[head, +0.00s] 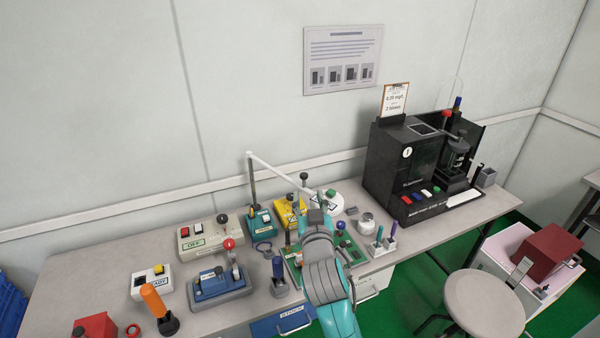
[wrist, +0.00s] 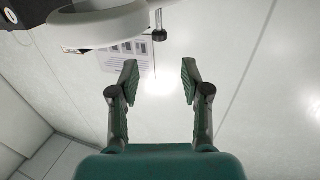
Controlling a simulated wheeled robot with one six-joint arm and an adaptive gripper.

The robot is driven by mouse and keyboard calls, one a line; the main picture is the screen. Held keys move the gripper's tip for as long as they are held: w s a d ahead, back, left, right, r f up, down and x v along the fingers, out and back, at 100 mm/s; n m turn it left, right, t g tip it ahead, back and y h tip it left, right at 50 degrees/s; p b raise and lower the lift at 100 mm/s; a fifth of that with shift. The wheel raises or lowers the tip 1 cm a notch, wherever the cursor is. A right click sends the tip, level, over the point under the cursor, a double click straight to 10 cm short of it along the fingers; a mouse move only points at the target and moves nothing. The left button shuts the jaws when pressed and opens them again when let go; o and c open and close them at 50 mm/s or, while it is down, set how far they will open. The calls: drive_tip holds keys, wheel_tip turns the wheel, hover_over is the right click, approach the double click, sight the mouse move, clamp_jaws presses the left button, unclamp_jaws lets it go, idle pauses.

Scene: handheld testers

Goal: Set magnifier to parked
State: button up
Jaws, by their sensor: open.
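The magnifier, a white ring-shaped head (head: 338,198) on a thin white arm (head: 275,168), rises from a dark post (head: 253,185) at the back of the bench in the head view. In the wrist view its white head (wrist: 100,30) fills the upper left, with a small dark knob on a short stem (wrist: 159,35) at its right. My gripper (wrist: 160,75) is open and empty, its two fingers apart. The knob appears just beyond the gap between the fingertips, not between them. In the head view my arm hides most of the gripper and part of the magnifier head.
A yellow box (head: 290,212), a blue-green box (head: 260,222) and a grey switch box (head: 207,237) stand left of my arm. A green circuit board (head: 352,253) lies under it. A large black machine (head: 400,170) stands at the right. A stool (head: 484,300) is in front.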

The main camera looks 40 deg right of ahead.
sight(305, 177)
drive_tip(key=x, duration=1)
drive_tip(key=shift+w+d, duration=0.2)
drive_tip(key=shift+w, duration=0.1)
drive_tip(key=shift+c, duration=0.2)
clamp_jaws()
